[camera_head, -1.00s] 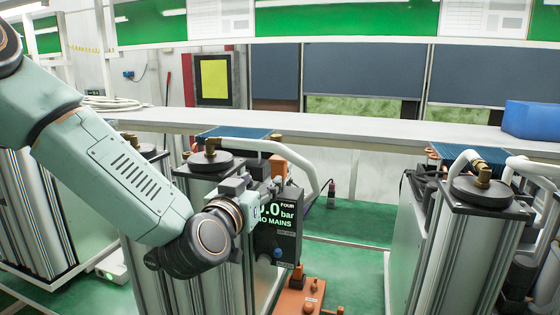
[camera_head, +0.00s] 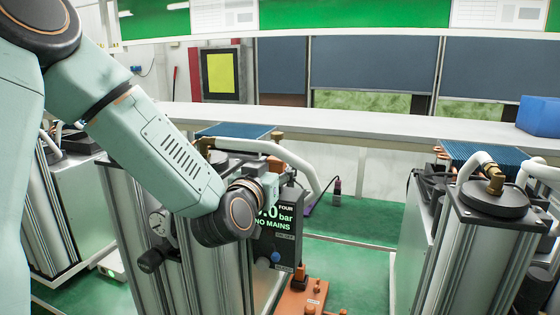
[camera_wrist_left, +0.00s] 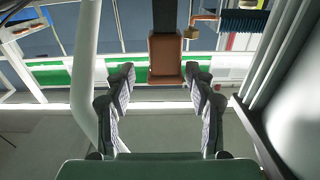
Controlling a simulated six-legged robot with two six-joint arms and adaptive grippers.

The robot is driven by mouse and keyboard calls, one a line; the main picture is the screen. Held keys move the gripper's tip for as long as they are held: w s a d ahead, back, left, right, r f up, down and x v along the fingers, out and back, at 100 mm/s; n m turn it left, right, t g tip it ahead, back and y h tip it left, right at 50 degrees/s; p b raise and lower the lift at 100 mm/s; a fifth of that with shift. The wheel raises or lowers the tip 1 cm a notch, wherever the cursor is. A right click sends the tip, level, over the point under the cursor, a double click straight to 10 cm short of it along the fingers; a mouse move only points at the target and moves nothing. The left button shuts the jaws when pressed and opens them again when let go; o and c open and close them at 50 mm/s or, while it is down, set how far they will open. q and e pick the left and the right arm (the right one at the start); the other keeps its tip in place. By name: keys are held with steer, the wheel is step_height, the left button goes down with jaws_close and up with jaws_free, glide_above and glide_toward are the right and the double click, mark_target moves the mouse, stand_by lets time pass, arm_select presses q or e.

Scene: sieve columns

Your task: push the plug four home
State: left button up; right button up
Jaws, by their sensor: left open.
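The dark display panel (camera_head: 276,228) marked FOUR stands on the column (camera_head: 130,215) in front of me, reads 0.0 bar and NO MAINS, and has a blue knob below its text. In the left wrist view a brown block (camera_wrist_left: 166,60) with a dark strip above it shows between and beyond the fingertips; it may be plug four, but I cannot tell. My left gripper (camera_wrist_left: 160,74) is open, its two fingers apart with nothing seen held. In the head view my left wrist hides most of that gripper, beside the panel's upper left. My right gripper is not in view.
A pale bent pipe (camera_head: 302,170) arches close behind the panel. A second column with a black cap (camera_head: 490,200) stands at right. A white shelf (camera_head: 350,122) runs behind, with a blue box (camera_head: 540,116) at its right end.

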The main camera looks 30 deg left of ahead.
mark_target(275, 166)
arm_select(q)
steer(key=w, duration=0.1)
steer(key=w+a, duration=0.1)
steer(key=w, duration=0.1)
steer(key=shift+a+f, duration=0.3)
steer(key=shift+a, duration=0.1)
steer(key=shift+s+d+r, duration=0.25)
steer(key=shift+d, duration=0.2)
steer(key=shift+c, duration=0.9)
steer(key=shift+w+a+f, duration=0.15)
steer(key=shift+w+a, duration=0.05)
steer(key=shift+a, duration=0.1)
steer(key=c, duration=0.5)
steer(key=shift+d, duration=0.1)
jaws_close()
